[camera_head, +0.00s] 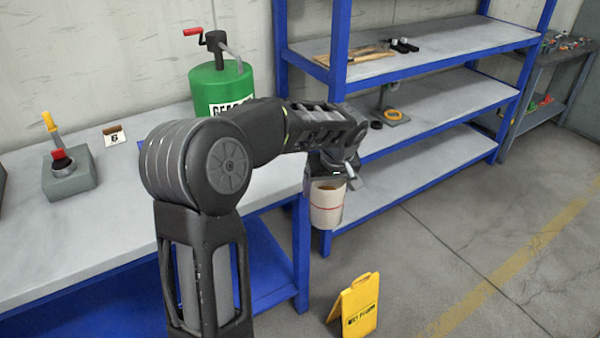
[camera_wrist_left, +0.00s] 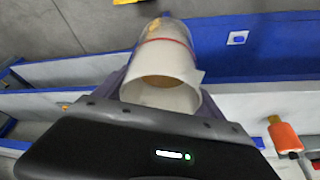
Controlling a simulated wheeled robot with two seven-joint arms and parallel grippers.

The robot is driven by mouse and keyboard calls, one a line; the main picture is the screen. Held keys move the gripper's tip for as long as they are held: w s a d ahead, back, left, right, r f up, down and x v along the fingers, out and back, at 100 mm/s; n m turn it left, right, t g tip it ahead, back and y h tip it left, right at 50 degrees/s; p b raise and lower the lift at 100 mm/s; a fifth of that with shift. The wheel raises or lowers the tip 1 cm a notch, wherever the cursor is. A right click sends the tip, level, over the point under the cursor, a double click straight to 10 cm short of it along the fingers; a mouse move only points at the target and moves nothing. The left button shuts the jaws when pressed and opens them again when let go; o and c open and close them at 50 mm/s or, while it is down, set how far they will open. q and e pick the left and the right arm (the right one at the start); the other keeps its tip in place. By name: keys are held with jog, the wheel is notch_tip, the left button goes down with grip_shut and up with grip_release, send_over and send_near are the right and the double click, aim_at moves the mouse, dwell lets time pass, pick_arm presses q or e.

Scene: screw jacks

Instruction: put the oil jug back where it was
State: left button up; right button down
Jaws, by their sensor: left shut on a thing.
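The oil jug (camera_head: 327,205) is a pale, translucent vessel with a red line around it and yellowish contents. It looks roughly upright in the head view. My left gripper (camera_head: 328,178) is shut on it and holds it in the air by the bench's right end, in front of the blue shelf unit. The jug also fills the upper middle of the left wrist view (camera_wrist_left: 165,80), between my fingers. My arm hides part of the bench and the fingertips are hard to make out. My right gripper is in neither view.
A green drum (camera_head: 220,88) with a crank pump stands at the back of the bench (camera_head: 45,240). A grey block (camera_head: 68,182) and a small card (camera_head: 114,136) are on its left. The shelf unit (camera_head: 420,105) holds tools. A yellow floor sign (camera_head: 355,305) stands below.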

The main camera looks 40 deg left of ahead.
pick_arm(q)
jog(key=d+f+m+h, duration=0.1)
jog(key=d+f+m, duration=0.1)
jog(key=d, duration=0.5)
jog(key=d+f+m+t+h, duration=0.1)
jog(key=d+m, duration=0.4)
jog(key=d, duration=0.2)
jog(key=d+f+m+t+h, duration=0.1)
jog(key=d+f+m, duration=0.1)
jog(key=d, duration=0.5)
jog(key=shift+s+d+f+m, duration=0.3)
jog(key=shift+d+m, duration=0.05)
jog(key=shift+m, duration=0.45)
